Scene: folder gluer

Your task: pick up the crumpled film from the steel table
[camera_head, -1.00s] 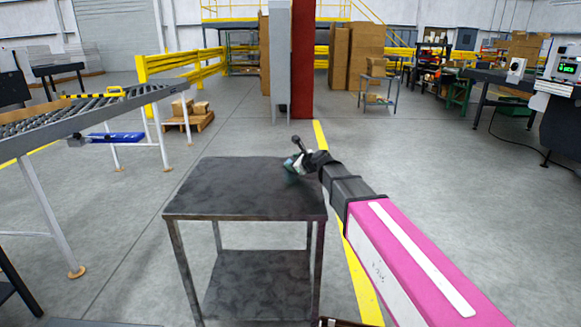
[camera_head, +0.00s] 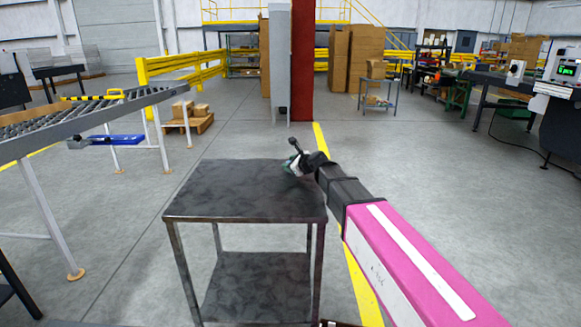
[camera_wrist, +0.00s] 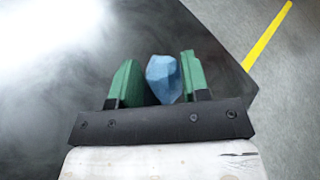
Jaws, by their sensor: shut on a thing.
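The steel table (camera_head: 235,190) is dark and mottled, with a lower shelf, and stands in front of me. My gripper (camera_head: 292,164) is low at the table's far right corner in the head view. In the wrist view my gripper (camera_wrist: 156,82) has green fingers on either side of a blue, faceted, crumpled lump, the crumpled film (camera_wrist: 164,79). The fingers are shut on the film. The film is hardly visible in the head view behind the gripper. I cannot tell whether it still touches the table top.
The rest of the table top is bare. A roller conveyor (camera_head: 90,115) stands at the left. A red column (camera_head: 302,60) and a grey cabinet (camera_head: 281,60) stand behind the table. A yellow floor line (camera_head: 362,285) passes on the right, with open floor beyond.

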